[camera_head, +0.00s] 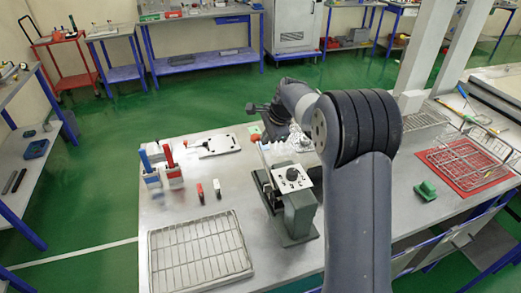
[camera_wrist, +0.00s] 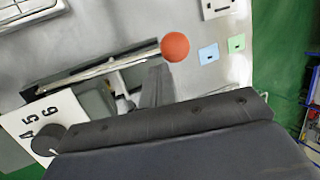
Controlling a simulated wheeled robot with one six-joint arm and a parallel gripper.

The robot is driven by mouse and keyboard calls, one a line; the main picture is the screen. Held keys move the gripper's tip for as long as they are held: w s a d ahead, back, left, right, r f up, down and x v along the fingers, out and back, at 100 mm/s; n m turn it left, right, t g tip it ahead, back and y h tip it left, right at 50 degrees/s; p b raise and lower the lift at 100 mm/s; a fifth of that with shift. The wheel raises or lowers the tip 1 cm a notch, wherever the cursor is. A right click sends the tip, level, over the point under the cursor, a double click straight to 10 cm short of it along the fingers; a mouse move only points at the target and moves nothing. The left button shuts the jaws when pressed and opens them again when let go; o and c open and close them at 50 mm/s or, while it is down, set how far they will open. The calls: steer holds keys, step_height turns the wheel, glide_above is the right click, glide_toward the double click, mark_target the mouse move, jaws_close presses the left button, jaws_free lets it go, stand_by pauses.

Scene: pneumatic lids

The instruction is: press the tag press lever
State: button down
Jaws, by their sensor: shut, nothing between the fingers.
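The tag press (camera_head: 298,212) is a dark grey-green machine standing near the middle of the bench, with a pale plate and black knob on top. Its lever shows in the wrist view as a long metal bar ending in an orange-red ball knob (camera_wrist: 175,47). In the head view the orange knob (camera_head: 255,138) is small, beside my gripper (camera_head: 271,133). In the wrist view my gripper (camera_wrist: 155,82) is shut and empty, its dark fingers just below and left of the ball. I cannot tell whether they touch the lever. My arm hides part of the press's right side.
A wire tray (camera_head: 152,262) lies at the front left. Green (camera_wrist: 236,43) and blue (camera_wrist: 208,53) tags lie beyond the knob. A green block (camera_head: 426,190) lies at right.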

steer(key=v, duration=0.5)
steer(key=shift+w+r+b, duration=0.2)
steer(key=shift+r+b, duration=0.15)
steer(key=shift+r, duration=0.1)
steer(key=shift+d, duration=0.1)
